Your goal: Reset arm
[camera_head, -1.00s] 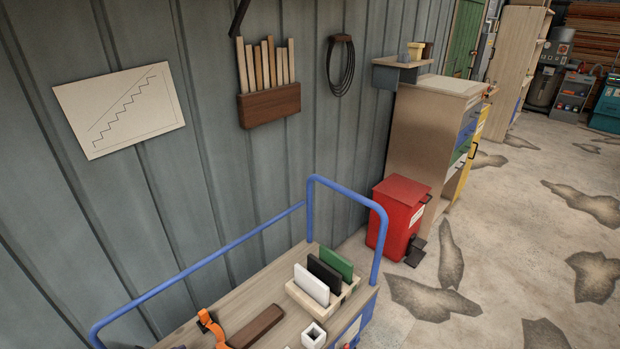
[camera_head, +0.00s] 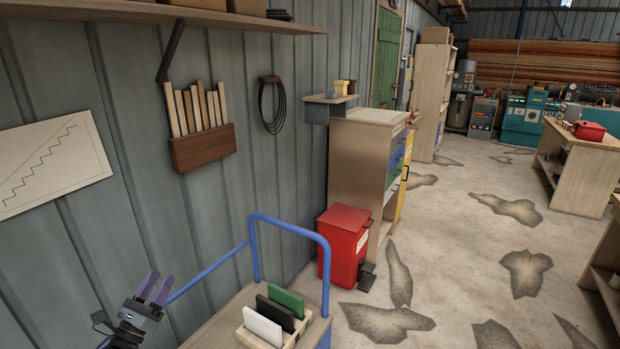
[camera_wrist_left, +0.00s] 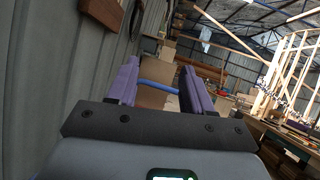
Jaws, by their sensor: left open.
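My left gripper (camera_head: 156,289) shows at the lower left of the head view, with its purple fingers pointing up, close to the grey wall and left of the blue cart rail. In the left wrist view its two purple fingers (camera_wrist_left: 157,85) stand apart with nothing between them. The gripper is open and empty. My right gripper is in neither view.
A wooden cart (camera_head: 222,322) with a blue rail (camera_head: 290,224) holds a rack of white, black and green panels (camera_head: 275,318). A red bin (camera_head: 343,245) stands behind it by a wooden cabinet (camera_head: 357,165). Floor to the right is mostly clear.

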